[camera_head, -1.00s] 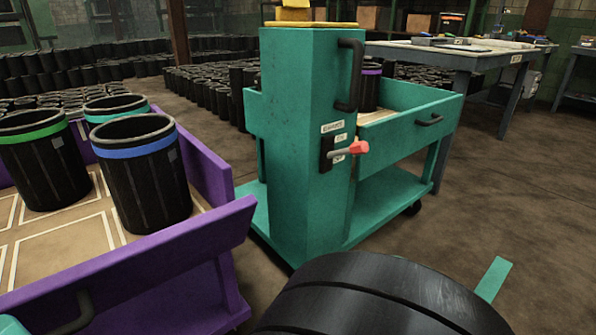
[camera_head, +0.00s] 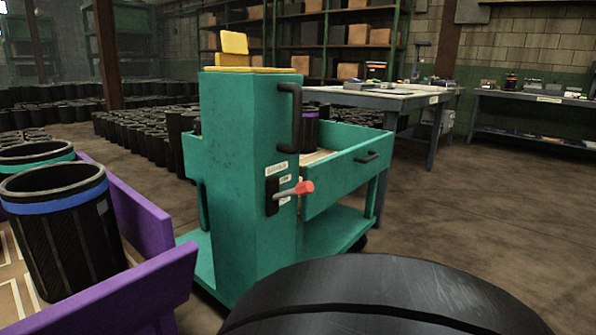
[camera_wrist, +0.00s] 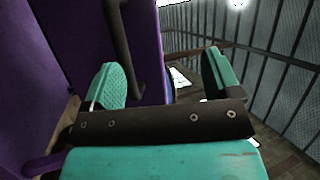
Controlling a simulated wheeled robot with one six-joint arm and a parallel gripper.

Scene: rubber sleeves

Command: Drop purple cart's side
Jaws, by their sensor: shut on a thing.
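The purple cart (camera_head: 140,290) is at the lower left of the head view, its side panel standing upright beside the tray. A black bin with a blue band (camera_head: 65,245) stands in it; one with a teal band (camera_head: 35,155) is behind. In the wrist view, the purple panel (camera_wrist: 40,80) fills the left and a dark handle (camera_wrist: 120,45) runs down it between the teal fingers. The head view does not show my gripper.
A teal cart (camera_head: 240,190) with a red-tipped lever (camera_head: 304,188) stands close to the right of the purple cart. Workbenches (camera_head: 380,98) are behind it. Rows of black sleeves (camera_head: 140,135) fill the back left. Floor at the right (camera_head: 480,210) is clear.

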